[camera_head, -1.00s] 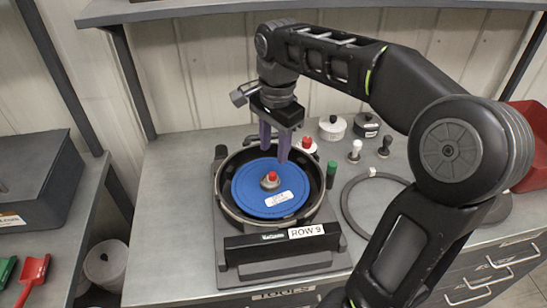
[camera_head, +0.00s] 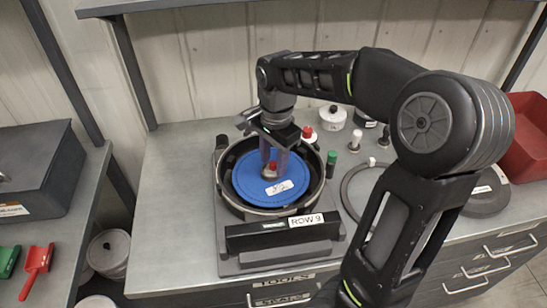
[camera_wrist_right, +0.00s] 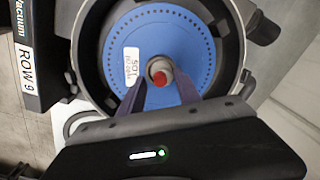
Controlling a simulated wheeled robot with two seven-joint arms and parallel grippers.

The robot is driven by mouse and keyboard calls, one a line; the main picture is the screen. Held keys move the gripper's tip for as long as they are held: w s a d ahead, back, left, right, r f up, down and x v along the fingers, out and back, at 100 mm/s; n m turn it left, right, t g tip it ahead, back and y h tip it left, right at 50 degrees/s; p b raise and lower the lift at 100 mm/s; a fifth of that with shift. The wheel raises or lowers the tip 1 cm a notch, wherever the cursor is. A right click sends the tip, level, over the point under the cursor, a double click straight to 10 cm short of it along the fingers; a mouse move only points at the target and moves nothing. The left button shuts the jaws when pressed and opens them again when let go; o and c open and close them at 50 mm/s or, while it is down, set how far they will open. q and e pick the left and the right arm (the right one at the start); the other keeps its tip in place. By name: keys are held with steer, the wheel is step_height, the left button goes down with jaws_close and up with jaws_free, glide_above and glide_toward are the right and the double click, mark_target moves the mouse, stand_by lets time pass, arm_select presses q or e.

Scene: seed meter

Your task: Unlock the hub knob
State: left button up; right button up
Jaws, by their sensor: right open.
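The hub knob (camera_head: 271,167) has a red top and a grey base. It sits at the centre of the blue seed disc (camera_head: 243,182), inside the dark round meter housing (camera_head: 226,202). My right gripper (camera_head: 273,168) is open, pointing down, with its fingers around or just above the knob. In the right wrist view the red knob top (camera_wrist_right: 161,74) shows between the two purple-grey fingertips (camera_wrist_right: 163,82), with a gap on each side. Whether the fingers touch the knob I cannot tell. My left gripper is not in view.
A green-capped bottle (camera_head: 331,164) and a red-topped item (camera_head: 308,135) stand close right of the housing. A white pot (camera_head: 332,117) and a white knob-like piece (camera_head: 355,138) are behind. A dark ring (camera_head: 347,193) lies to the right. The bench left of the meter is clear.

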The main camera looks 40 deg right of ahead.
steer(key=shift+c, duration=0.4)
jaws_close()
